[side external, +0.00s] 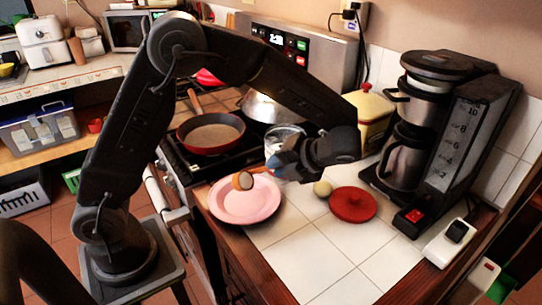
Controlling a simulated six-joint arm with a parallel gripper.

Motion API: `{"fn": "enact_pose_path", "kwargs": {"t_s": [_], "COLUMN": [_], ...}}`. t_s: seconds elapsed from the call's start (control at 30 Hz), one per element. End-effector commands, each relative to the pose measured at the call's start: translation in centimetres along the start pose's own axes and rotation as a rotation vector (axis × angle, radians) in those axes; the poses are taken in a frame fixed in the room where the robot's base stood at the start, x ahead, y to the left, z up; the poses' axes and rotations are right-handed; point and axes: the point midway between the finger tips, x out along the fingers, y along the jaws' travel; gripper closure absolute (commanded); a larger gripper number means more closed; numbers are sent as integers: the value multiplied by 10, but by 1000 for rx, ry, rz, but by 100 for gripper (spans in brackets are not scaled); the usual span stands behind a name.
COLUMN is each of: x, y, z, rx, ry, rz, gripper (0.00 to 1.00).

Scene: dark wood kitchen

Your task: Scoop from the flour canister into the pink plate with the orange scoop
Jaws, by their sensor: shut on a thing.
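The pink plate (264,213) lies on the white tiled counter, left of my gripper. My gripper (281,165) is shut on the handle of the orange scoop (243,181). The scoop reaches left from the fingers, and its bowl is over the far part of the plate. The bowl looks tilted; whether flour is in it is too small to tell. A cream canister (372,115) stands behind my wrist, partly hidden, and may be the flour canister. A clear glass container (283,136) stands just behind my gripper, its lower part hidden.
A red round lid (352,204) and a small pale ball-like item (322,188) lie right of the plate. A coffee maker (440,135) stands at the right. A frying pan (211,133) sits on the stove behind the plate. The front tiles are clear.

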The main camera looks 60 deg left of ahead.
Motion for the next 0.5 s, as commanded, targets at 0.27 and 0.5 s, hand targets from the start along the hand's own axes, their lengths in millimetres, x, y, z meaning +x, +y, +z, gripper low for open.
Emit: {"fn": "enact_pose_path", "kwargs": {"t_s": [0.27, 0.5], "x": [5, 6], "y": [-27, -40], "z": [0, 0], "rx": [4, 1], "ry": [0, 0], "rz": [228, 351], "gripper": [100, 100]}}
